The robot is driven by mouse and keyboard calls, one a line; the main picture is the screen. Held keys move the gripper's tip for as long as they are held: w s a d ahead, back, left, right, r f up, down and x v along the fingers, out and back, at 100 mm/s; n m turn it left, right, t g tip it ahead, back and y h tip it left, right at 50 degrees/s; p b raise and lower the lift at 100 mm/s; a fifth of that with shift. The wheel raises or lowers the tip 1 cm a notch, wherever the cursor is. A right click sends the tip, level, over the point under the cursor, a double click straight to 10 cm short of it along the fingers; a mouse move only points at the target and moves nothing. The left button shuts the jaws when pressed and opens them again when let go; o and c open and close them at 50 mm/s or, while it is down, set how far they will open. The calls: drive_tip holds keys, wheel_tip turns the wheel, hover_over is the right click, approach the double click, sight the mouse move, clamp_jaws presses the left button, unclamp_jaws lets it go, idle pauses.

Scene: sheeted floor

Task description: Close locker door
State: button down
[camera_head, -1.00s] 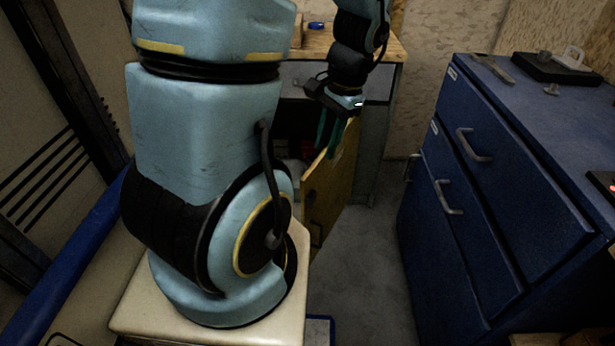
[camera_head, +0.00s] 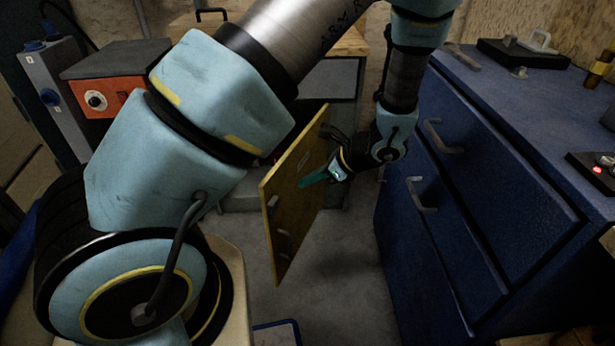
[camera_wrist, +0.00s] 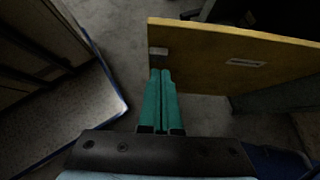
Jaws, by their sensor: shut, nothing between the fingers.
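The locker door (camera_head: 292,198) is a yellow-brown wooden panel standing open, swung out from the grey locker (camera_head: 338,85) behind it. My arm hides much of the locker's front. In the wrist view, the fingers of my gripper (camera_wrist: 161,74) reach to the near corner of the door (camera_wrist: 235,60), by a small metal plate. Whether they touch the door I cannot tell.
A blue drawer cabinet (camera_head: 500,180) with grey handles stands close on the right. An orange and grey box (camera_head: 105,92) sits at the left. The grey floor (camera_head: 325,270) is clear between the door and the cabinet.

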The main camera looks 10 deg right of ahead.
sight(270, 189)
drive_tip(key=w+a+f, duration=0.1)
drive_tip(key=a, duration=0.1)
drive_tip(key=w+a+f, duration=0.3)
drive_tip(key=a, duration=0.1)
drive_tip(key=shift+w+f, duration=0.15)
drive_tip(key=shift+f, duration=0.05)
drive_tip(key=shift+w+a, duration=0.3)
drive_tip(key=shift+a, duration=0.1)
drive_tip(key=shift+w, duration=0.1)
